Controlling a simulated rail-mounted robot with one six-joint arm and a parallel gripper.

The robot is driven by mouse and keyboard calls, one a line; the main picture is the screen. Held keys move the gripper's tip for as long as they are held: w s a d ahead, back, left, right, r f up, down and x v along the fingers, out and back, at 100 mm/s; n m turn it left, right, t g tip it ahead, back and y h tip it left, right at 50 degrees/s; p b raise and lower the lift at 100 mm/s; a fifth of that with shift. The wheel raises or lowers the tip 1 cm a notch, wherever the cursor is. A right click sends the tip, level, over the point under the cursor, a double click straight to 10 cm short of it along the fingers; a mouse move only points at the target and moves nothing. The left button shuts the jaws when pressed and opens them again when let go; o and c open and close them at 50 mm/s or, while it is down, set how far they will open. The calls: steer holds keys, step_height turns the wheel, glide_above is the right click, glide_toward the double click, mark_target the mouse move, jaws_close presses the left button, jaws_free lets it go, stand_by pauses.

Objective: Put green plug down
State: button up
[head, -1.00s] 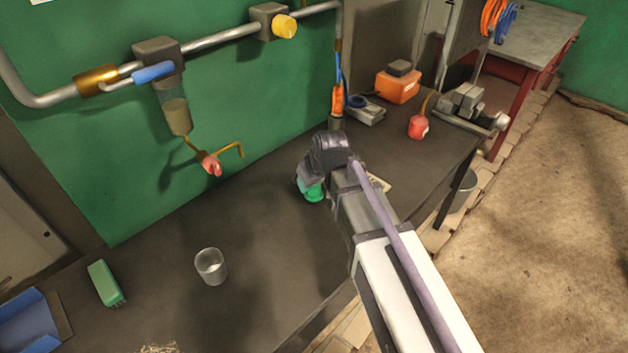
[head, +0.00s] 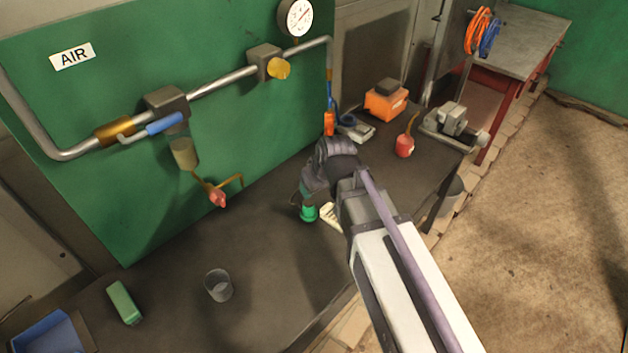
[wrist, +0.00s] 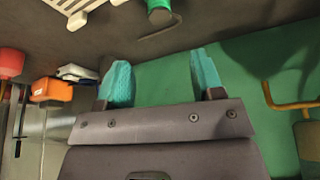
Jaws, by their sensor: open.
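The green plug (head: 308,213) is on the dark bench top, just below my gripper in the head view. It also shows at the top edge of the wrist view (wrist: 159,8), partly cut off by the frame. My gripper (wrist: 162,82) has its two teal fingertips spread apart with nothing between them. The plug is beyond the fingertips and apart from them. In the head view my gripper (head: 306,190) is mostly hidden by its own dark wrist.
A cream slotted item (head: 331,214) lies right of the plug. A clear cup (head: 218,286), a green block (head: 124,303) and a blue bin (head: 45,337) are at the lower left. A red oil can (head: 404,146) and an orange box (head: 385,102) stand behind. The bench middle is clear.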

steer(key=s+d+f+m+g+h, duration=0.2)
steer(key=s+d+m+g, duration=0.2)
steer(key=s+d, duration=0.7)
steer(key=shift+d+m+b, duration=0.45)
steer(key=shift+d+m, duration=0.4)
steer(key=shift+m, duration=0.05)
steer(key=shift+f, duration=0.1)
stand_by(1.1)
